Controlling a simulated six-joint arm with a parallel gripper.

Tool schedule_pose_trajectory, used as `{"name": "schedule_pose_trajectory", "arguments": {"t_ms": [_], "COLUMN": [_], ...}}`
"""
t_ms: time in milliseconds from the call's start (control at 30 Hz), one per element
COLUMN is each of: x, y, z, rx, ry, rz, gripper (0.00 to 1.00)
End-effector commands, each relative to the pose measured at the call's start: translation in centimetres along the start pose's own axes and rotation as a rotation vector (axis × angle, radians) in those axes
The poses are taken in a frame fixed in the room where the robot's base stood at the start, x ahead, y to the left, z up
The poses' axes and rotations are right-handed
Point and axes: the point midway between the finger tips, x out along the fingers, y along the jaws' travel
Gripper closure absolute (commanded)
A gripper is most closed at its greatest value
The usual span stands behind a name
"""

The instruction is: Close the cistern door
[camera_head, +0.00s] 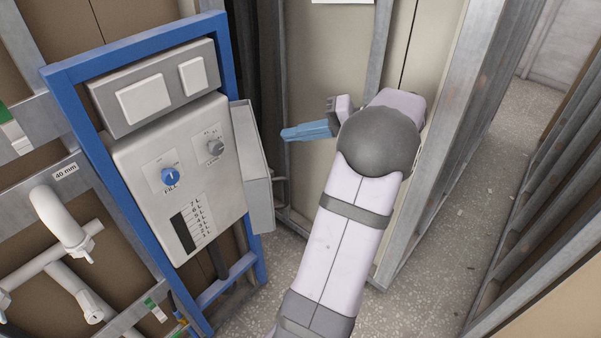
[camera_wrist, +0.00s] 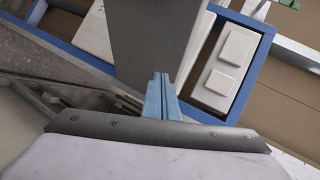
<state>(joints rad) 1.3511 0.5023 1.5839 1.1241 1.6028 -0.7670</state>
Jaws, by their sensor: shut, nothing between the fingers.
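The cistern (camera_head: 188,185) is a pale box in a blue frame, with a blue fill knob, a grey knob and a level scale on its front. Its grey door (camera_head: 257,180) stands open at the box's right side, swung out. My gripper (camera_head: 286,134) has blue fingers, shut and empty, to the right of the door and pointing left towards it. A gap shows between them in the head view. In the wrist view the closed fingers (camera_wrist: 161,77) overlap the lower edge of the large grey door panel (camera_wrist: 152,35); contact cannot be told.
A grey box with two white buttons (camera_head: 155,88) sits above the cistern in the blue frame (camera_head: 222,50). White pipes (camera_head: 65,225) are at the left. Metal studs and a beige wall panel (camera_head: 425,50) stand behind my arm. Speckled floor (camera_head: 455,240) is open at the right.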

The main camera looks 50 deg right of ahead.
Motion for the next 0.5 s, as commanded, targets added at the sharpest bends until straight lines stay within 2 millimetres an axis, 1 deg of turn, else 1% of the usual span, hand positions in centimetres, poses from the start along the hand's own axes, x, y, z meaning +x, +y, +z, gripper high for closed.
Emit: {"name": "schedule_pose_trajectory", "arguments": {"t_ms": [33, 133, 300, 400, 500], "x": [-0.7, -2.6, -6.9, -9.3, -10.3], "y": [0.4, 1.3, 1.1, 1.3, 1.9], "z": [-0.5, -0.9, -0.9, -0.1, 1.6], "rx": [-0.077, -0.241, -0.506, -0.626, -0.692], "ry": [-0.044, -0.134, -0.288, -0.399, -0.505], "rz": [0.045, 0.15, 0.329, 0.403, 0.399], "gripper": [1.0, 1.0, 1.0, 1.0, 1.0]}}
